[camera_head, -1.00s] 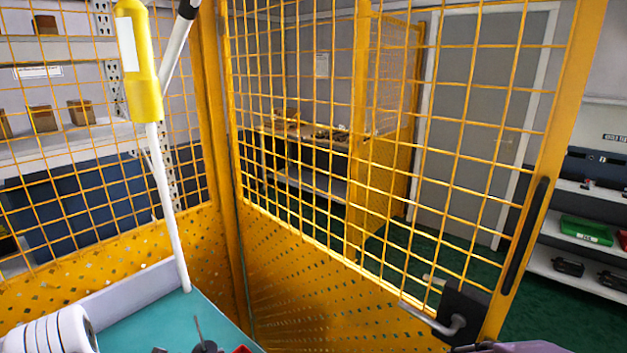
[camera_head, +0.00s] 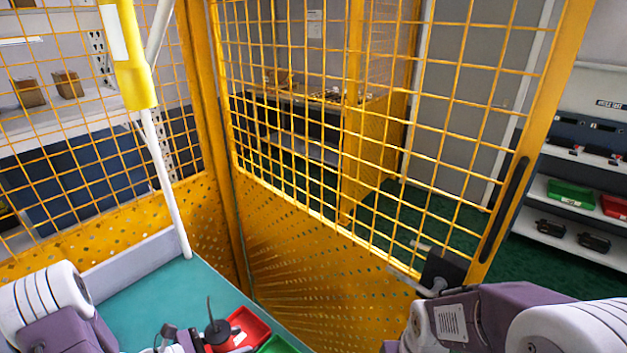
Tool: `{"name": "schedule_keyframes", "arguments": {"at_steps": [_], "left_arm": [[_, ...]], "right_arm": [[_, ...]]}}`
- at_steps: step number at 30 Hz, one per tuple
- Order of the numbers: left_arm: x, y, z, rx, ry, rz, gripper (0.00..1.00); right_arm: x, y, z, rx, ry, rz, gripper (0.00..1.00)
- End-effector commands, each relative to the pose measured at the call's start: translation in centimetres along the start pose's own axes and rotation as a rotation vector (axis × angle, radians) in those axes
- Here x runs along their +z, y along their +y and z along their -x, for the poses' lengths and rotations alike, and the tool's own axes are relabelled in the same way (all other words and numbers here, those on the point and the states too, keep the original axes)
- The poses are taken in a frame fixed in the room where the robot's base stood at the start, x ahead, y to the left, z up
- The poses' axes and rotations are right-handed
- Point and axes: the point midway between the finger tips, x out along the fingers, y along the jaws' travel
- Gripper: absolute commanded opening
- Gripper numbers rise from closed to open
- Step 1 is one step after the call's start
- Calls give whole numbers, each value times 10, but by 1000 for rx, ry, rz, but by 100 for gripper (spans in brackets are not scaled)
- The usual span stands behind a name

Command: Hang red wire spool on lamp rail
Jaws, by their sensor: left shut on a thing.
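My left gripper (camera_head: 190,343) is at the bottom edge of the head view, over the teal bench, mostly cut off by the frame. It is shut on a black and red thing (camera_head: 217,334), which looks like the red wire spool. A thin dark stalk shows above its black top, and its lower part is cut off. A white pole (camera_head: 166,185) with a yellow upper part (camera_head: 128,60) rises from the back of the bench and looks like the lamp. I cannot make out which part is the rail. My right arm comes in at the lower right; its gripper is out of view.
A red tray (camera_head: 250,326) and a green tray (camera_head: 279,346) lie beside the spool on the bench (camera_head: 160,290). The bench's far left area is clear. A yellow mesh fence (camera_head: 300,245) stands close behind the bench. Shelves (camera_head: 575,190) stand at the right.

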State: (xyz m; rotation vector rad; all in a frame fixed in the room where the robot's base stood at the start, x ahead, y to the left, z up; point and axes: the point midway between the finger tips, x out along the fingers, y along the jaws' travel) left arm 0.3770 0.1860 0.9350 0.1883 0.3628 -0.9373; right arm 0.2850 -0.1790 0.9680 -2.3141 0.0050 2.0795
Motion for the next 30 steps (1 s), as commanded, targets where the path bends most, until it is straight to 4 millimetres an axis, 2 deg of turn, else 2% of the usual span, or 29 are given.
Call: {"name": "schedule_keyframes", "arguments": {"at_steps": [1,6,21,23,26,30], "left_arm": [[-22,0,-9,0,-1,2,0],[-52,0,-22,-1,-1,0,0],[-55,4,-21,43,-1,20,0],[-60,14,-20,92,-2,40,0],[-66,44,-16,182,-1,73,0],[-65,98,-9,319,-2,122,0]], "right_arm": [[3,0,-21,0,-3,0,65],[5,1,-41,0,-2,0,65],[4,1,-38,0,-2,0,65],[4,1,-38,0,-1,0,65],[4,1,-39,0,-1,0,65],[5,1,-43,0,-1,0,65]]}}
